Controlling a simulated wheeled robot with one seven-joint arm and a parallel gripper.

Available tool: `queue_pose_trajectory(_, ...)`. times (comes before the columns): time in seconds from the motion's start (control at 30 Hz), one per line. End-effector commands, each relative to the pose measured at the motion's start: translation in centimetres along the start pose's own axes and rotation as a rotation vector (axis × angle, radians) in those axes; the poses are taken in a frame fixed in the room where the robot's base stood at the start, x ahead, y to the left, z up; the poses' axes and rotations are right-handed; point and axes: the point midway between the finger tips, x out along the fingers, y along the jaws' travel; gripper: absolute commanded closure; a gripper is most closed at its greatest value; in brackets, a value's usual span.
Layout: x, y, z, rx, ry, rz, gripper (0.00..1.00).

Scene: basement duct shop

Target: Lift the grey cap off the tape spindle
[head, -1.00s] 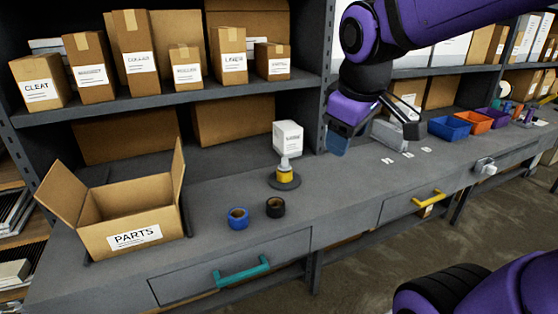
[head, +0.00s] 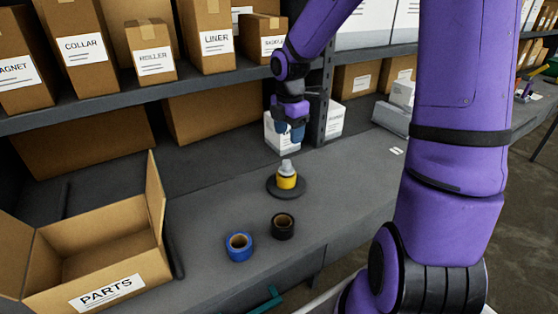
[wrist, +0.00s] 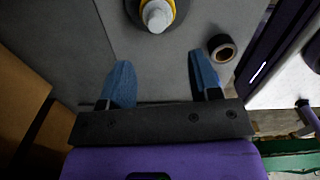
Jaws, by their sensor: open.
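The tape spindle stands upright on the grey bench, with a yellow tape roll (head: 286,182) on its dark round base (head: 272,188). The grey cap (head: 286,167) sits on top of it. My gripper (head: 290,136) points down, above and behind the spindle in the head view. It is open and empty, with its two blue fingers spread apart. In the wrist view the grey cap (wrist: 156,17) is at the top edge, beyond my open fingertips (wrist: 160,66). The cap is apart from the fingers, and part of the spindle is cut off.
A blue tape roll (head: 239,246) and a black tape roll (head: 283,226) lie in front of the spindle. An open PARTS carton (head: 100,262) stands at left. White boxes (head: 335,117) stand behind my gripper, under a shelf of cartons (head: 204,38). Bench between carton and spindle is clear.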

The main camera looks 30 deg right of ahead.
Motion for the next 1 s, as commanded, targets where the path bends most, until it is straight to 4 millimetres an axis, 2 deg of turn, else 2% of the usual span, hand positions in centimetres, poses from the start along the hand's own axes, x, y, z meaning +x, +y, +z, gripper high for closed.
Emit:
queue_pose_trajectory(0.17, 1.4, 0.2, 0.2, -0.031, 0.011, -0.005, 0.43)
queue_pose_trajectory(0.4, 4.9, 0.2, 0.1, -0.031, 0.011, -0.005, 0.43)
queue_pose_trajectory(0.67, 6.6, 0.2, 0.0, -0.029, 0.010, -0.004, 0.43)
queue_pose_trajectory(1.0, 10.8, 0.1, -0.3, -0.028, 0.010, -0.004, 0.43)
